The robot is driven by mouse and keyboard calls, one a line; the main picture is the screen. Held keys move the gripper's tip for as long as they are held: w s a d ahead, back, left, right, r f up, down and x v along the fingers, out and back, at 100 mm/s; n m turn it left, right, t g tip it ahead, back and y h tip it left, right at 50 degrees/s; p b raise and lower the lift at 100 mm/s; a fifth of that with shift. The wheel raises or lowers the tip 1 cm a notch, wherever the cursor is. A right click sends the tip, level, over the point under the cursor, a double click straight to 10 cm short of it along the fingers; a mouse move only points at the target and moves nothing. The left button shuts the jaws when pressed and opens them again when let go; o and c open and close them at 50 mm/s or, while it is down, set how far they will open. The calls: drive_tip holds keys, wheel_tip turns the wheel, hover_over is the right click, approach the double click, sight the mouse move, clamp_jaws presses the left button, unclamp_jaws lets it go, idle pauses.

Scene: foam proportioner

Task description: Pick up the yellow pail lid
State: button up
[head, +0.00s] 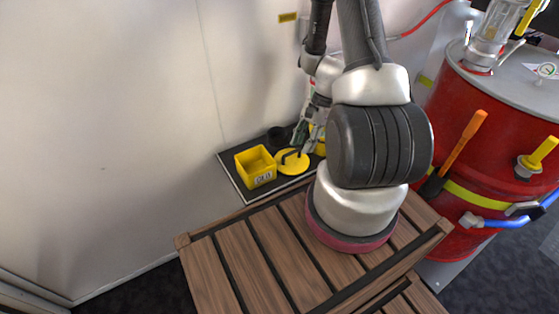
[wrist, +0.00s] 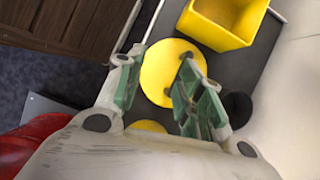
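The yellow pail lid (head: 293,164) is a round disc lying on a dark mat, just right of the square yellow pail (head: 255,168). A dark strip, perhaps its handle, shows on its top in the head view. In the wrist view the lid (wrist: 165,75) lies beyond my fingers, with the pail (wrist: 225,22) past it at the top. My gripper (head: 300,146) points down over the lid. The right finger hides part of the lid.
A black cup (head: 277,137) stands behind the lid, close to my gripper. Another yellow item (head: 319,142) is partly hidden behind my gripper. A slatted wooden table (head: 250,258) is in front. A red drum (head: 465,150) stands right; a white wall (head: 110,120) is left.

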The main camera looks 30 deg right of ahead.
sight(292, 152)
drive_tip(key=w, duration=0.1)
drive_tip(key=w+m, duration=0.1)
drive_tip(key=t, duration=0.1)
drive_tip(key=shift+w+d+f+m, duration=0.15)
drive_tip(key=shift+w+d+m, duration=0.1)
drive_tip(key=shift+w+m, duration=0.15)
drive_tip(key=shift+h, duration=0.3)
drive_tip(key=x, duration=0.7)
drive_tip(key=shift+w+a+f, duration=0.2)
drive_tip(key=shift+w, duration=0.15)
clamp_jaws()
